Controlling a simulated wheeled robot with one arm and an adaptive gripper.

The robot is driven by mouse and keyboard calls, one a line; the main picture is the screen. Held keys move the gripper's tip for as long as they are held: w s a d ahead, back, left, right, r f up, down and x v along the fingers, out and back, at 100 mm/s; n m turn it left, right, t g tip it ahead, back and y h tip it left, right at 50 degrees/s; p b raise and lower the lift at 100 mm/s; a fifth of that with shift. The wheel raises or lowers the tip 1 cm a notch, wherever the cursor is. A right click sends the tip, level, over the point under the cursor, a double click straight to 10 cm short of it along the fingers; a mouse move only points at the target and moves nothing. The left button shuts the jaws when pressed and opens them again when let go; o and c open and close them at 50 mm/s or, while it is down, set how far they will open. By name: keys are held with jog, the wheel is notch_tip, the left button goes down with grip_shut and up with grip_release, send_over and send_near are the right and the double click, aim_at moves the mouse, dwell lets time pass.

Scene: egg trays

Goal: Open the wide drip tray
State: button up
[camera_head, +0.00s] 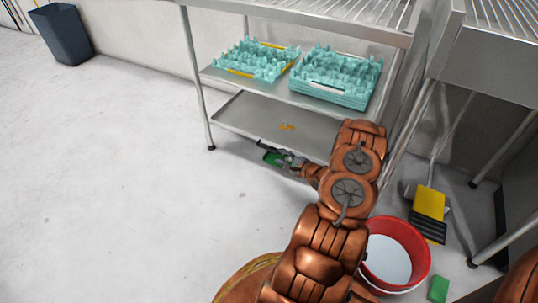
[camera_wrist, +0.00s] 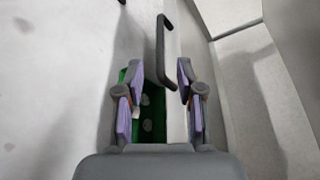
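The wide drip tray (camera_head: 245,112) is the low, flat metal tray under the shelf of the metal rack, with a yellow-brown stain on it. Its black bar handle (camera_wrist: 161,50) shows in the wrist view, along a pale front face. My gripper (camera_wrist: 157,70) is open, with one purple-padded finger on each side of the picture. The near end of the handle appears between the fingertips; I cannot tell whether they touch it. In the head view my gripper (camera_head: 283,160) is low at the tray's front edge, partly hidden by my arm.
A green object (camera_wrist: 152,112) lies below my fingers. Teal egg trays (camera_head: 330,88) sit on the shelf above. A red bucket (camera_head: 420,250), a yellow-and-black item (camera_head: 429,205) and a green block (camera_head: 438,289) are at right.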

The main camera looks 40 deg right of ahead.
aim_at(271, 150)
jog(key=b+x, duration=0.1)
jog(key=x, duration=0.2)
jog(key=b+x, duration=0.1)
jog(key=x, duration=0.2)
jog(key=shift+w+d+f, duration=0.1)
jog(key=shift+f, duration=0.2)
jog(key=shift+w+b, duration=0.3)
jog(key=shift+w, duration=0.45)
grip_shut()
